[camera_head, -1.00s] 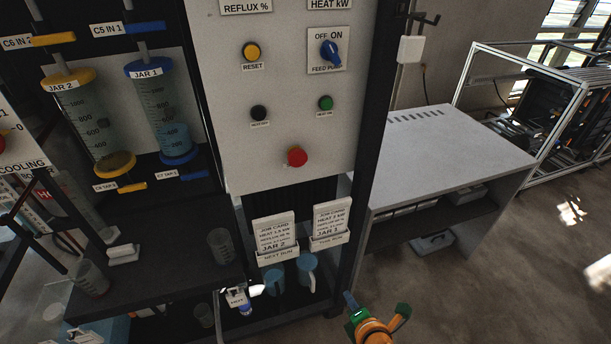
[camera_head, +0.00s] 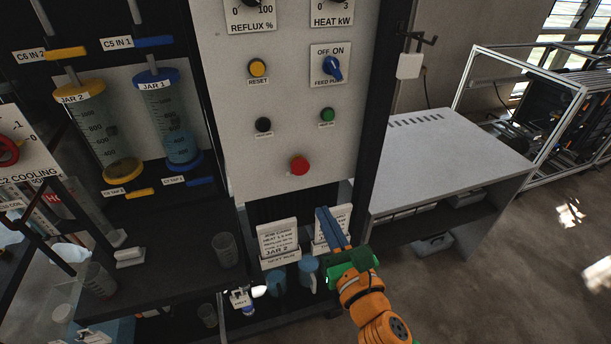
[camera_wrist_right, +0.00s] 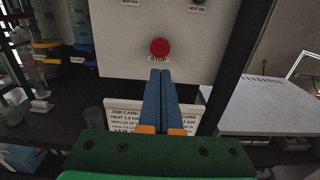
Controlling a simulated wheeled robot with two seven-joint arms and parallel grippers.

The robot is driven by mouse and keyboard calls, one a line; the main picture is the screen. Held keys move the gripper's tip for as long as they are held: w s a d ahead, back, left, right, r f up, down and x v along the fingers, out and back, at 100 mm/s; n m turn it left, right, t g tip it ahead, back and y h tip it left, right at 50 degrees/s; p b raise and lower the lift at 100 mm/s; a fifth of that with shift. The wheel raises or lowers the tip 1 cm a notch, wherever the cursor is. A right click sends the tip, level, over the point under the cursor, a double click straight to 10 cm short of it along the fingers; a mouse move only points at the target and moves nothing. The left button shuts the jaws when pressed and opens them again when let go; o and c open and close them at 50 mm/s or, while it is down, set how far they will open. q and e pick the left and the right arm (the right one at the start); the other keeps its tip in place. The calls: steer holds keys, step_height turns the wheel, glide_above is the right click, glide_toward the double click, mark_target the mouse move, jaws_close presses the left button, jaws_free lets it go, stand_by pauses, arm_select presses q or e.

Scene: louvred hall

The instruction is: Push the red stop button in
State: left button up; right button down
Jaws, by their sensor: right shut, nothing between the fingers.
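The red stop button (camera_head: 299,166) is a round knob low on the pale control panel in the head view. In the right wrist view the red stop button (camera_wrist_right: 159,46) sits above a STOP label, just beyond my fingertips. My right gripper (camera_head: 324,212) is below and slightly right of the button in the head view, its blue fingers pointing up toward the panel. In the right wrist view the fingers of my right gripper (camera_wrist_right: 160,73) are together and empty, apart from the button. My left gripper is not in view.
The panel (camera_head: 285,190) also carries a yellow reset button (camera_head: 257,68), a black button (camera_head: 263,125), a green button (camera_head: 327,115) and a blue switch (camera_head: 332,66). Job cards (camera_head: 277,240) stand below, partly behind my gripper. A grey bench (camera_head: 450,155) stands to the right.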

mark_target(301, 168)
steer(key=x, duration=1.2)
steer(key=shift+w+a+f, duration=0.1)
steer(key=shift+w, duration=0.15)
